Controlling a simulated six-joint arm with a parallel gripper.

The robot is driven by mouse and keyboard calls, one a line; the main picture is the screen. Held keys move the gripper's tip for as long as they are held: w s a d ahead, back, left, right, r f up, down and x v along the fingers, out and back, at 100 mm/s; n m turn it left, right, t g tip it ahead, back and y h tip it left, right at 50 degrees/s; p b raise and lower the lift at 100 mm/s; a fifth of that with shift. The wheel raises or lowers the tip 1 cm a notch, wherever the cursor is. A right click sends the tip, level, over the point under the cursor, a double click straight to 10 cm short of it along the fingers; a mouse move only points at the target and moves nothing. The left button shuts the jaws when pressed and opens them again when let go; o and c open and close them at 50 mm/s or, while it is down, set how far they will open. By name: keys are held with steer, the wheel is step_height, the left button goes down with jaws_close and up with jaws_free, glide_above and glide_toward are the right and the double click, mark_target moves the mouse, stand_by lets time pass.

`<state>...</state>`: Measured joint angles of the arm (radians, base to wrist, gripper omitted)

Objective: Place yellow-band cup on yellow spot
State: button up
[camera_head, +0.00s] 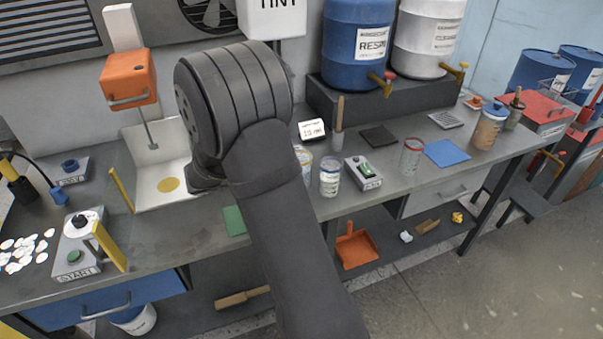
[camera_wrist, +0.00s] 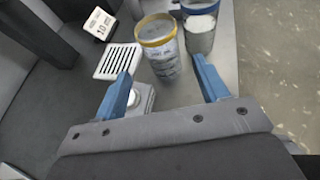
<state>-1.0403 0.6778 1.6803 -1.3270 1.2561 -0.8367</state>
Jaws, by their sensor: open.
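The yellow-band cup (camera_wrist: 160,52) is clear, with printed marks and a yellow rim; in the wrist view it stands upright ahead of my gripper. My gripper (camera_wrist: 163,72) is open, with one blue finger to each side of the cup's lower part. I cannot tell whether the cup is fully between the fingers. In the head view the cup (camera_head: 303,158) is partly hidden by my arm, which also hides the fingers. The yellow spot (camera_head: 168,185) is a flat disc on the white tray floor, left of my arm, with nothing on it.
A blue-band cup (camera_head: 330,178) stands close beside the yellow-band cup; it also shows in the wrist view (camera_wrist: 200,30). A red-rimmed cup (camera_head: 411,157) stands farther right. An orange dispenser (camera_head: 128,78) hangs above the white tray. A yellow post (camera_head: 121,189) stands at the tray's left.

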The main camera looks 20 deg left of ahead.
steer(key=x, duration=1.1)
steer(key=shift+f, duration=0.3)
steer(key=c, duration=1)
